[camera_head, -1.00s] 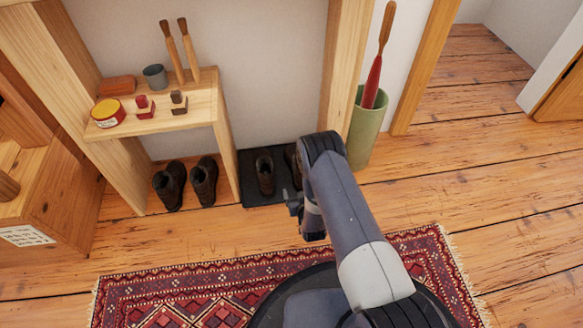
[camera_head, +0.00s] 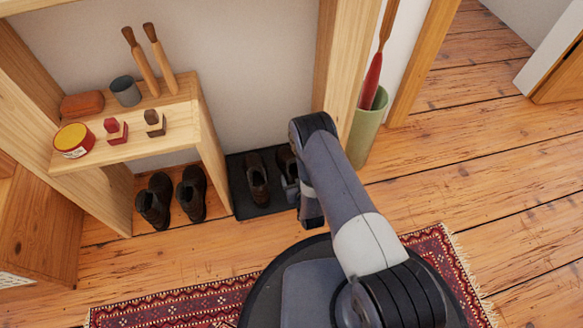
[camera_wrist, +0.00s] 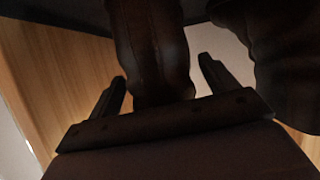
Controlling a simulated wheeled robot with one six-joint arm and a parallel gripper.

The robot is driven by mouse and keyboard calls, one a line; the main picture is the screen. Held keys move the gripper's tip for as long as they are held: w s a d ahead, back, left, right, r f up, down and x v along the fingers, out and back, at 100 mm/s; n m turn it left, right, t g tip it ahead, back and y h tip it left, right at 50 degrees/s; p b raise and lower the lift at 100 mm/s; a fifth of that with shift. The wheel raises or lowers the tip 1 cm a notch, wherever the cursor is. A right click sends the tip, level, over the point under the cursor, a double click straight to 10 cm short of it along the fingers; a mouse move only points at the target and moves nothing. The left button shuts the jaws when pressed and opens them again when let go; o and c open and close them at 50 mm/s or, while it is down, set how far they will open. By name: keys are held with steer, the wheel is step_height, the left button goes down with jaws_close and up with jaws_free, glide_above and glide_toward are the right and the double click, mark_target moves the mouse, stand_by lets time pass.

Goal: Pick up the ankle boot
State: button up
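A dark brown ankle boot (camera_head: 257,183) stands on a black mat (camera_head: 242,205). A second dark boot (camera_head: 286,163) beside it is partly hidden behind my arm. In the wrist view a dark brown boot (camera_wrist: 150,50) shows between and beyond the two fingers of my gripper (camera_wrist: 162,88). Another boot (camera_wrist: 275,55) is to its right. The fingers are spread apart, with a gap to the boot on the right side; whether the left finger touches it I cannot tell. In the head view my gripper is mostly hidden by the arm, close to the mat's right side.
Another dark pair of shoes (camera_head: 172,200) stands under the wooden shelf (camera_head: 130,150), which holds brushes and tins. A shelf side panel (camera_head: 215,155) borders the mat on the left. A green holder (camera_head: 366,130) stands right. A patterned rug (camera_head: 165,305) lies in front.

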steer(key=shift+r, duration=0.1)
jaws_close()
stand_by(0.6)
